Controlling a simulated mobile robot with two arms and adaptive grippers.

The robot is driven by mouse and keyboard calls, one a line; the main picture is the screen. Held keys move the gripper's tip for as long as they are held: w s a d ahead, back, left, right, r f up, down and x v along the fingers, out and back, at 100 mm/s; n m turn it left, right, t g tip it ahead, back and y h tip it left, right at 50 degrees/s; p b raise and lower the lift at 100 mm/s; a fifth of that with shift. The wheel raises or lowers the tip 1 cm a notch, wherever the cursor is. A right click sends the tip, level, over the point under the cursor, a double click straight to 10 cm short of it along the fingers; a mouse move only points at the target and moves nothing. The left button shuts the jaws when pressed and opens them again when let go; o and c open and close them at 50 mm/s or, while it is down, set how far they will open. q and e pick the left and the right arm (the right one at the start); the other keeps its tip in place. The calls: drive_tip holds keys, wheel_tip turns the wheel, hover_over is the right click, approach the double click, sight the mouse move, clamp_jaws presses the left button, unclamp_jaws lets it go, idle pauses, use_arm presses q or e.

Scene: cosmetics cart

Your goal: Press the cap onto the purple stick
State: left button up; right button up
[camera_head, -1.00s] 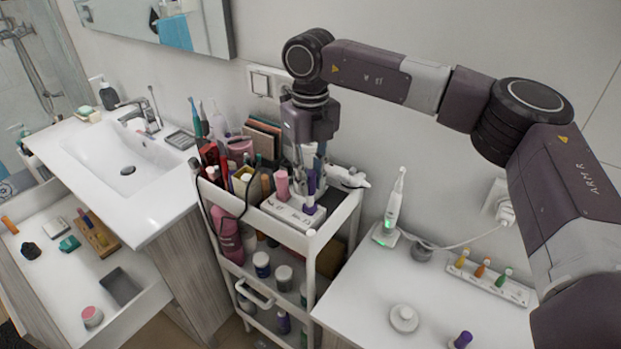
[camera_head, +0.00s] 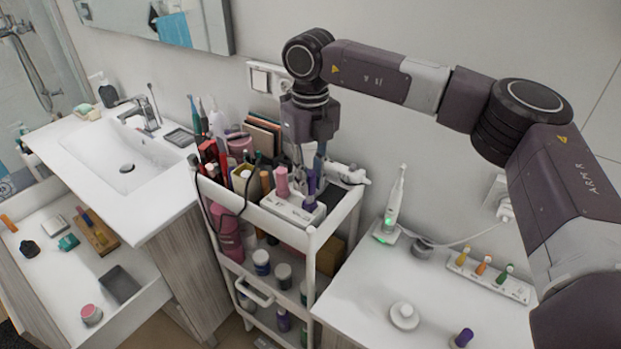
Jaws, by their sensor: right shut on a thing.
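A white holder (camera_head: 292,207) sits on the cart's top near its front right corner. It carries a pink stick (camera_head: 282,182) and a purple stick (camera_head: 310,204) standing side by side. My right gripper (camera_head: 311,176) reaches down from above, its fingers at the top of the purple stick. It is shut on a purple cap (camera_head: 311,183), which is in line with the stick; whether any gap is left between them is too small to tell. My left gripper is out of view.
The cart's top (camera_head: 268,222) is crowded with bottles, brushes and tubes left of the holder. A white table (camera_head: 372,290) to the right bears a toothbrush on a stand (camera_head: 394,205), a row of coloured sticks (camera_head: 490,275) and a small purple item (camera_head: 463,338).

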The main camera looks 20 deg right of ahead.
drive_tip(key=shift+f+b, duration=0.95)
drive_tip(key=shift+f, duration=0.3)
idle(0.7)
idle(0.3)
drive_tip(key=o, duration=0.8)
drive_tip(key=shift+o, duration=0.4)
drive_tip(key=o, duration=0.4)
drive_tip(key=shift+r, duration=0.1)
drive_tip(key=shift+r+p, duration=2.4)
drive_tip(key=shift+r, duration=1.55)
